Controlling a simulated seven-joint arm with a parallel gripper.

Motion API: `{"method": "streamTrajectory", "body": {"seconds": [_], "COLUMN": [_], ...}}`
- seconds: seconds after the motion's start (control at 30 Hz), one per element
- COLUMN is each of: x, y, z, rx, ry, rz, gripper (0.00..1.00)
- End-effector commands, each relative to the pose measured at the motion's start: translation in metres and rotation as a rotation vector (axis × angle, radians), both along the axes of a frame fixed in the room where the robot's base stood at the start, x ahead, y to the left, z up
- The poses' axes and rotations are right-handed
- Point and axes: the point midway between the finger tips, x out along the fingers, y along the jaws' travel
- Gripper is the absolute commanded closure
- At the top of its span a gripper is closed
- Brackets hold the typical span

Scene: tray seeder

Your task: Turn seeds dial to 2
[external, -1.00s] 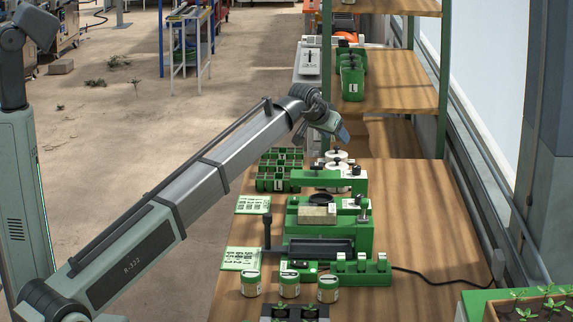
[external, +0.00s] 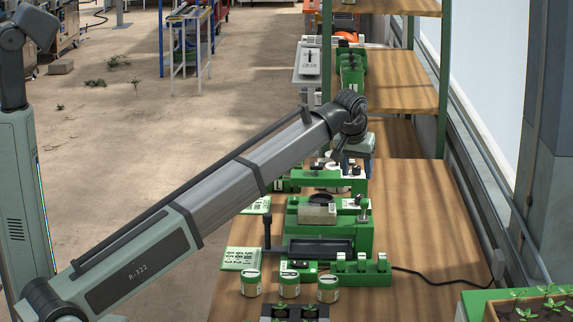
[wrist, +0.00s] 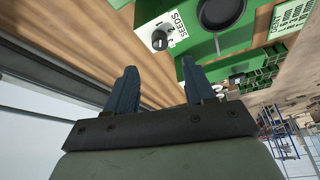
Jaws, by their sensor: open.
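The seeds dial (wrist: 159,42) is a dark knob with a pale top on a white numbered plate beside the word SEEDS. In the wrist view it sits above and beyond my fingertips, with nothing touching it. The dial is on a green machine (wrist: 225,45) with a black round bowl; this machine also shows in the external view (external: 361,236). My gripper (wrist: 158,76) is open and empty, its two blue fingers apart. In the external view my gripper (external: 357,168) hangs behind that machine, above another green unit.
A second green unit (external: 297,181) with white discs stands just behind. Green seed trays show in the wrist view (wrist: 258,82). Three tins, including one at the front (external: 289,285), and a black trough (external: 320,249) are nearer.

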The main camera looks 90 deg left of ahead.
Motion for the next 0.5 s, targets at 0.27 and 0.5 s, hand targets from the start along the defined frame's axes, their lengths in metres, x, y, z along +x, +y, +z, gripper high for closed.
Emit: {"method": "streamTrajectory", "body": {"seconds": [0.27,0.5], "x": [0.006,0.01], "y": [0.018,0.029], "z": [-0.046,-0.072], "rx": [-0.001,0.0], "ry": [0.001,0.0], "rz": [-0.001,-0.001], "gripper": [0.46,0.46]}}
